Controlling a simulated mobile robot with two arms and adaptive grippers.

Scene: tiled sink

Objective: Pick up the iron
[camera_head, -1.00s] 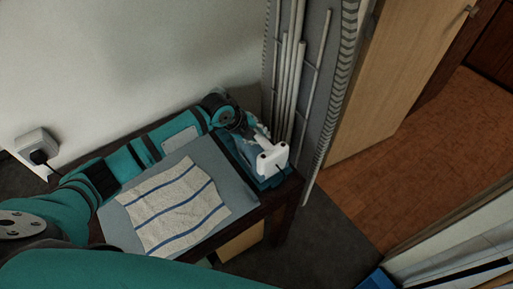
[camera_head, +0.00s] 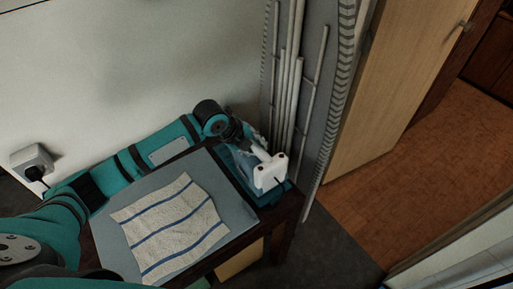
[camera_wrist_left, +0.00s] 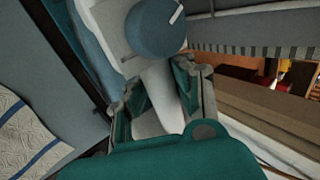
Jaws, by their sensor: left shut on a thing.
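The iron (camera_head: 270,172) is white and blue and is at the right end of the small dark table, against the tray-like blue base area. My left gripper (camera_head: 252,143) reaches it from behind and is shut on its white handle. In the left wrist view, the two fingers (camera_wrist_left: 162,102) are on either side of the pale handle, with a round blue knob (camera_wrist_left: 155,28) beyond. The arm and fingers hide part of the iron, and I cannot tell whether it is clear of the table. My right gripper is not in view.
A grey board (camera_head: 105,240) with a striped cloth (camera_head: 175,228) lies on the table (camera_head: 285,220) left of the iron. A grey rack with white rods (camera_head: 290,85) stands close behind. A wooden door (camera_head: 395,85) is to the right, with open floor beyond. A wall socket (camera_head: 32,158) is at left.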

